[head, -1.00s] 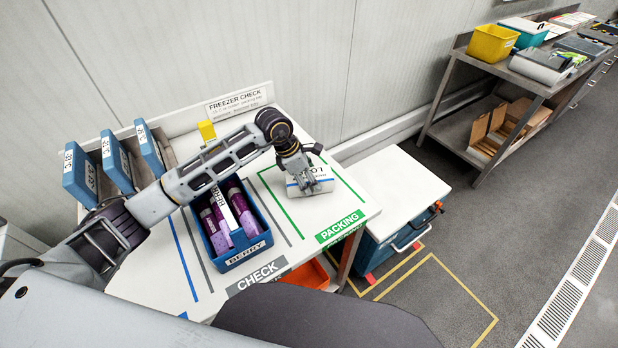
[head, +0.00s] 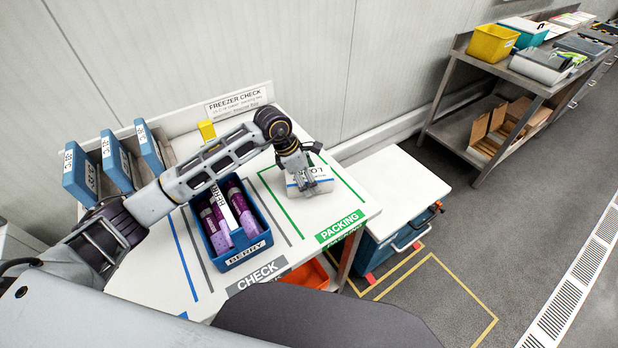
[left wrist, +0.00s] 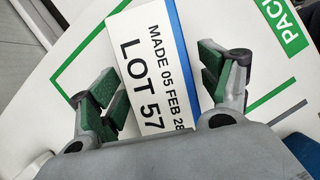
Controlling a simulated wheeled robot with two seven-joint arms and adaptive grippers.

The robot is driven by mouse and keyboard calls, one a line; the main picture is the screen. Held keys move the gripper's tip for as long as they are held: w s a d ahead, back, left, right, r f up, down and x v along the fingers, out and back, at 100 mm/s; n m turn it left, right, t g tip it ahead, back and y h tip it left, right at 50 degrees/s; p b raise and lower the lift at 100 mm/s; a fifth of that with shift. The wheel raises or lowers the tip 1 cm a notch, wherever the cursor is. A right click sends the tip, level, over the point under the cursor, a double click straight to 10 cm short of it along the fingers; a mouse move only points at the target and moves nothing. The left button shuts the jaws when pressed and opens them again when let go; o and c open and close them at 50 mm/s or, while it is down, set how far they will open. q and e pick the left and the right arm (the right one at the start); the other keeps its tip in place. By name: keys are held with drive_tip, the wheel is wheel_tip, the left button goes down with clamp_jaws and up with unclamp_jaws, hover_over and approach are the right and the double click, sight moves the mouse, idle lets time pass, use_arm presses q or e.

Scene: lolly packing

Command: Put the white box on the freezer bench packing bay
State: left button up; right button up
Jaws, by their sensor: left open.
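The white box (head: 316,178) sits on the packing bay (head: 350,180), inside the green outline on the white freezer bench (head: 170,255). In the left wrist view, its white face (left wrist: 150,60) reads "MADE 05 FEB 28 LOT 57" and has a blue edge. My left gripper (head: 303,186) is over the box, and part of the box is hidden behind it. In the left wrist view, the fingers of my left gripper (left wrist: 160,90) stand open on either side of the box, with gaps visible. My right gripper is not in view.
A blue crate (head: 228,262) labelled BERRY holds several purple tubes, left of the packing bay. Blue bins (head: 80,175) and a yellow block (head: 207,130) stand at the back. A white-topped cabinet (head: 395,185) adjoins on the right. A steel shelf stands farther right.

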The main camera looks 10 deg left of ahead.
use_arm(q)
drive_tip(key=b+v, duration=0.1)
drive_tip(key=v, duration=0.9)
drive_tip(key=shift+a+r, duration=0.1)
drive_tip(key=shift+a, duration=0.05)
drive_tip(key=shift+s+a+r, duration=0.1)
drive_tip(key=shift+r, duration=0.2)
drive_tip(key=shift+a+r, duration=0.1)
drive_tip(key=shift+r, duration=0.2)
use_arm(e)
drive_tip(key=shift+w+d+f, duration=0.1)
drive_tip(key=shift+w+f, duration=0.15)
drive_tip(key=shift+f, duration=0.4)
use_arm(q)
drive_tip(key=shift+s+f, duration=0.1)
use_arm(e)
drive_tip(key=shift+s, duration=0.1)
